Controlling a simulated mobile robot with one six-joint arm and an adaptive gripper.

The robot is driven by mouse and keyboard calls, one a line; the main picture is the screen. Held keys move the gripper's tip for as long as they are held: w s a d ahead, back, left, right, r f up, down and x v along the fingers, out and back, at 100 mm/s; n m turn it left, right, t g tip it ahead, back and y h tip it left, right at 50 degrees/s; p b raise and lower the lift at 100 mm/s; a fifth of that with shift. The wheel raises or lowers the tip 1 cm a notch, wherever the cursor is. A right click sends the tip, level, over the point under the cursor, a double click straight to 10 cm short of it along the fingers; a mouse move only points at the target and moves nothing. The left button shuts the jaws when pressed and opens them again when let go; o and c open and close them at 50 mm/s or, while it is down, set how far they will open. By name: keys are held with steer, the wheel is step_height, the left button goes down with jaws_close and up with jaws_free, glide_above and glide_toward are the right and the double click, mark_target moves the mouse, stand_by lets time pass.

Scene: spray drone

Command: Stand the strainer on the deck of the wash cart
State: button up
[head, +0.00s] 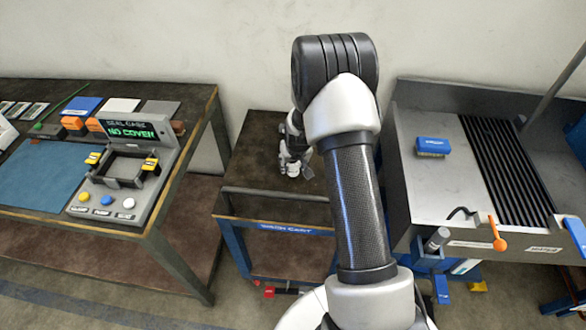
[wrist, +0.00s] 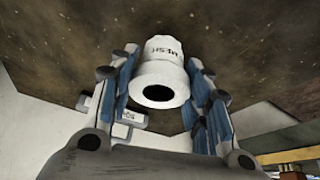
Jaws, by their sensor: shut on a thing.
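The strainer (wrist: 158,75) is a white cylinder marked "MESH", with a dark round opening facing the wrist camera. My gripper (wrist: 161,62) is shut on it, with blue-padded fingers on both sides. In the head view my gripper (head: 291,157) points down over the dark brown deck of the wash cart (head: 252,150), and the white strainer (head: 292,170) shows low between the fingers. It looks upright and low over the deck. I cannot tell whether it touches the deck. My arm hides the deck's right part.
A bench at left holds the seal-cage device (head: 125,165), reading "NO COVER", and a blue mat (head: 45,180). At right a grey metal station (head: 420,190) carries a blue block (head: 432,147) and an orange-knobbed lever (head: 497,238). The deck's left and front areas are clear.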

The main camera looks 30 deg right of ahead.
steer(key=shift+f, duration=1)
steer(key=shift+f+b, duration=0.25)
steer(key=shift+b, duration=0.15)
steer(key=o, duration=1)
steer(key=shift+c, duration=0.2)
steer(key=shift+r, duration=0.15)
